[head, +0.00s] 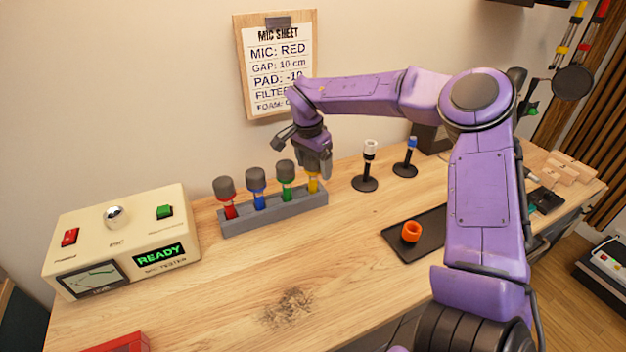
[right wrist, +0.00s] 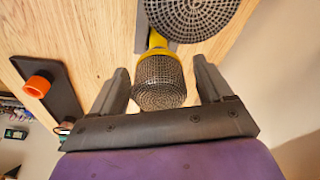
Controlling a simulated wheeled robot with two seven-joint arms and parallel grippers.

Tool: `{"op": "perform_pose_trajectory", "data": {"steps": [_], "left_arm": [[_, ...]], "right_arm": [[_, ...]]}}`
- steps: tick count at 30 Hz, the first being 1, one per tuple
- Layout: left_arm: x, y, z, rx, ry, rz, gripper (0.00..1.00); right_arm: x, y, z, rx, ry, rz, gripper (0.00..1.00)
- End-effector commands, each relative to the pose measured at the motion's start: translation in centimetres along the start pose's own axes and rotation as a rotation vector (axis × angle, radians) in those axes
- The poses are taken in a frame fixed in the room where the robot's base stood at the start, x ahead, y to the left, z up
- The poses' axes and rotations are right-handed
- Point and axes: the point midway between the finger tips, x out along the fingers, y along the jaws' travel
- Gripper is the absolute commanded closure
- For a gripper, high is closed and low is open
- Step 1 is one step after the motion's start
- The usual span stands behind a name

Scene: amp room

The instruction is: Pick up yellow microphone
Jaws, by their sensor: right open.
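The yellow microphone (head: 313,184) stands in the right end of the grey rack (head: 275,214). In the head view my right gripper (head: 316,168) covers its top. In the right wrist view the yellow microphone (right wrist: 160,80) shows its grey mesh head between the two fingers of the right gripper (right wrist: 160,88). The fingers are spread, with a gap on each side of the head. The yellow body is mostly hidden behind the head. My left gripper is not in the head view.
Red (head: 227,197), blue (head: 257,187) and green (head: 286,179) microphones stand in the same rack, the green one close beside. A tester box (head: 122,240) is at left. Two small stands (head: 365,182) (head: 406,165) and a black tray (head: 400,240) with an orange ring (head: 411,231) are at right.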

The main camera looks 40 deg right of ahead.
Motion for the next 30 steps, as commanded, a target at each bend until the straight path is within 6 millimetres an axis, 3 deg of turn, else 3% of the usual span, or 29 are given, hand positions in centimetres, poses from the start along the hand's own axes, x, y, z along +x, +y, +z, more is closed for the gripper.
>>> {"op": "perform_pose_trajectory", "data": {"steps": [2,9,10,19,30], "left_arm": [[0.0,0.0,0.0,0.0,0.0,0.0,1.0],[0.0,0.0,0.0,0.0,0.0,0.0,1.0],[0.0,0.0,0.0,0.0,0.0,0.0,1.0],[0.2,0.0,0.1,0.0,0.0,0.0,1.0],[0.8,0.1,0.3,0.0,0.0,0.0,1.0]], "right_arm": [[0.0,0.0,0.0,0.0,0.0,0.0,0.21],[0.0,0.0,0.0,0.0,0.001,0.0,0.96],[0.0,0.0,0.0,0.0,0.001,0.0,1.0],[-0.9,-0.1,-0.1,-0.001,0.003,-0.003,1.0],[-8.9,-0.1,-1.3,0.0,0.004,-0.002,1.0]]}}
